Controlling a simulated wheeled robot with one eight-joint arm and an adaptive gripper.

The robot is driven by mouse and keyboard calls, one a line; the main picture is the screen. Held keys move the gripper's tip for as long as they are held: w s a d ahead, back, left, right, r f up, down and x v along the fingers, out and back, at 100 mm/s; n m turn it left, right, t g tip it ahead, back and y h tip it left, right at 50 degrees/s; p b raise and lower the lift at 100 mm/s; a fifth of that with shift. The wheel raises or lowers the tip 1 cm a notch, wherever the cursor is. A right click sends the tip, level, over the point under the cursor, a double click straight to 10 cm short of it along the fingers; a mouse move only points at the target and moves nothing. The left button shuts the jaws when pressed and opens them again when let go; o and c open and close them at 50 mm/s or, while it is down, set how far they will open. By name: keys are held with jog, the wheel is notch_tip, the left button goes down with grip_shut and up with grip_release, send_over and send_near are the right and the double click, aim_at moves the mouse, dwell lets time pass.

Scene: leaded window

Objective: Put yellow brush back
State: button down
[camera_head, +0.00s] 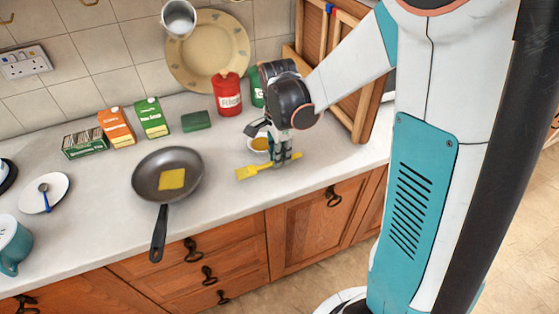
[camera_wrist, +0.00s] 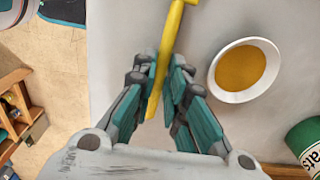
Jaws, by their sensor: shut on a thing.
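The yellow brush (camera_head: 262,168) is at the counter's front part, with its wide head to the left and its handle running right between my fingers. My gripper (camera_head: 282,160) is shut on the brush's handle and points down. In the wrist view, the yellow handle (camera_wrist: 167,55) runs up between the fingertips of my gripper (camera_wrist: 160,88). The brush is at or just above the counter; I cannot tell whether it touches. A small white bowl (camera_wrist: 216,73) of yellow-orange stuff stands beside it, and partly shows behind my gripper in the head view (camera_head: 251,146).
A dark frying pan (camera_head: 152,191) holding a yellow square (camera_head: 171,179) stands to the left. Behind are a green block (camera_head: 196,121), several cartons (camera_head: 151,117), a red canister (camera_head: 228,97) and a green one (camera_wrist: 307,147). A wooden frame (camera_head: 365,95) stands at the right.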

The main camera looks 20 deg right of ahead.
jog(key=shift+f, duration=0.95)
jog(key=shift+r, duration=0.1)
jog(key=c, duration=1.6)
grip_release()
